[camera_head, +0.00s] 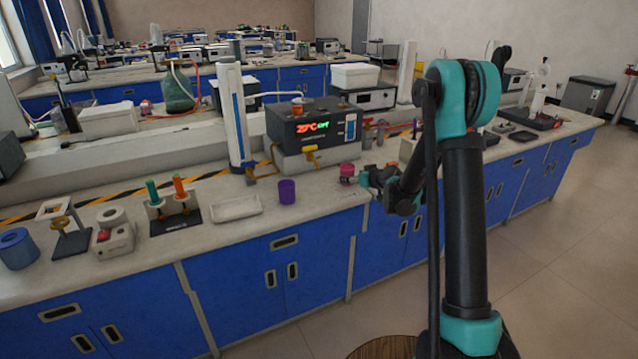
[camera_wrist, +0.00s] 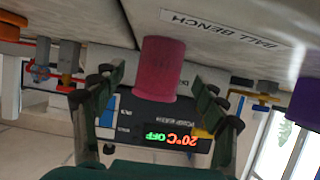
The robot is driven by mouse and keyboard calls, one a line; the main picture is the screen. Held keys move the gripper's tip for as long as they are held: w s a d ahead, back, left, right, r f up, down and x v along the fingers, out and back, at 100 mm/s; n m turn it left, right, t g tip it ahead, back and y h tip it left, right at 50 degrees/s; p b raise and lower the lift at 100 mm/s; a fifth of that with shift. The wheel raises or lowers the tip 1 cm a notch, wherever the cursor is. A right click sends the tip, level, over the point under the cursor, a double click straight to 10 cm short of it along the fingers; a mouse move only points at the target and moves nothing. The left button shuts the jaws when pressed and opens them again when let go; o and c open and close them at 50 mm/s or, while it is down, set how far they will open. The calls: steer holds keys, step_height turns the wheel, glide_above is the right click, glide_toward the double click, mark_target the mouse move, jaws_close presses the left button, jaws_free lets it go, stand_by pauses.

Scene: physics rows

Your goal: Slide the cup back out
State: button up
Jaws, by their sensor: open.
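A pink cup (camera_head: 347,170) stands on the bench near its front edge, in front of the black heater box. In the wrist view, which is upside down, the pink cup (camera_wrist: 161,68) sits at the middle, between my two fingers. My gripper (camera_head: 364,179) is open, low over the bench edge, just right of the cup in the head view. In the wrist view my gripper (camera_wrist: 156,88) has its fingers spread with gaps on both sides of the cup. A purple cup (camera_head: 287,191) stands apart to the left; it also shows in the wrist view (camera_wrist: 304,103).
The heater box (camera_head: 310,128) with a lit red and green display stands behind the cup. A yellow tap (camera_head: 311,153) is close by. A white tray (camera_head: 236,208) and a rack with green and orange handles (camera_head: 172,209) are left.

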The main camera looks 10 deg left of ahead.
steer(key=shift+v, duration=2.1)
steer(key=shift+s+d, duration=0.1)
steer(key=shift+r, duration=0.1)
steer(key=shift+s+d, duration=0.1)
steer(key=shift+s, duration=0.2)
steer(key=s+d+f+m+g+h, duration=0.1)
steer(key=s+d, duration=0.4)
steer(key=s, duration=0.9)
steer(key=s+d+f+m+g+h, duration=0.2)
steer(key=s+d, duration=0.4)
steer(key=s, duration=0.8)
steer(key=s+d+f+m+g+h, duration=0.1)
steer(key=s+d+m+g+h, duration=0.2)
steer(key=s, duration=1.1)
steer(key=d+h, duration=0.1)
steer(key=d, duration=0.1)
steer(key=shift+d+m+g, duration=0.4)
steer(key=shift+s+f, duration=0.1)
steer(key=shift+f, duration=0.05)
